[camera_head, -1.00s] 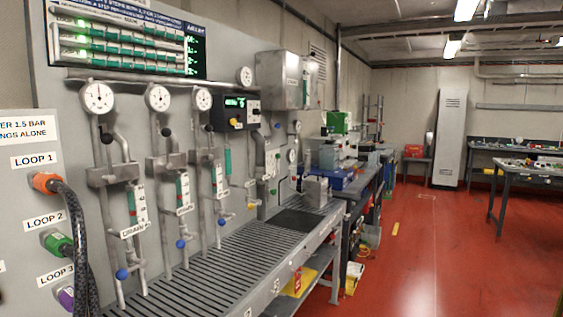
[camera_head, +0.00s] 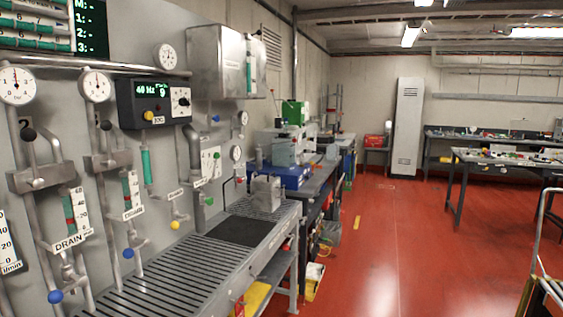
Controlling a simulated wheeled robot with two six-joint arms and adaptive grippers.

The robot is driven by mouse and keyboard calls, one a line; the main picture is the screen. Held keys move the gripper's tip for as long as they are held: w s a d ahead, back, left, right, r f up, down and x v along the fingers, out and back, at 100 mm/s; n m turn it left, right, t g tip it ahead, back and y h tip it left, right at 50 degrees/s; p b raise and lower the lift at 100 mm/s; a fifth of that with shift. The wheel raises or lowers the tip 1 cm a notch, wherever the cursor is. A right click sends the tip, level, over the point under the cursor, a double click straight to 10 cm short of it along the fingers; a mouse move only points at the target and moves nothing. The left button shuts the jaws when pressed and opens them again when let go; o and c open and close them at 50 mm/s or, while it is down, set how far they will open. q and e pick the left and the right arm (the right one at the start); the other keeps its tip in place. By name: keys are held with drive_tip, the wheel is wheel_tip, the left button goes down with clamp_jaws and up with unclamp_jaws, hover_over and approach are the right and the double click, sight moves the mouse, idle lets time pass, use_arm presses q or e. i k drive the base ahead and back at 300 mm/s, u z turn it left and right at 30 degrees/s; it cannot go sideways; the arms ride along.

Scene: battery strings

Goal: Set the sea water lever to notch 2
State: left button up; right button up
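No lever that I can read as the sea water lever stands out, and its notches cannot be made out. A pipe panel fills the left, with dial gauges (camera_head: 96,86), blue knobs (camera_head: 55,297) and a yellow knob (camera_head: 175,225). A label reading DRAIN (camera_head: 72,241) hangs below one flow tube. A black control box (camera_head: 153,102) has a green display and a yellow button. A light plate (camera_head: 211,164) with small coloured parts sits right of it, too small to read. Neither gripper is in view.
A slatted metal bench (camera_head: 160,285) runs along the panel, with a dark mat (camera_head: 238,231) on it. A grey box (camera_head: 193,60) hangs above. Dark worktables (camera_head: 515,165) stand at the right, and a metal rail (camera_head: 545,240) at the right edge. The red floor (camera_head: 370,250) between is open.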

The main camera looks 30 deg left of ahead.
sight(216, 155)
drive_tip(key=z, duration=0.3)
drive_tip(key=i, duration=1.15)
drive_tip(key=u, duration=0.45)
drive_tip(key=i, duration=0.85)
drive_tip(key=u, duration=0.85)
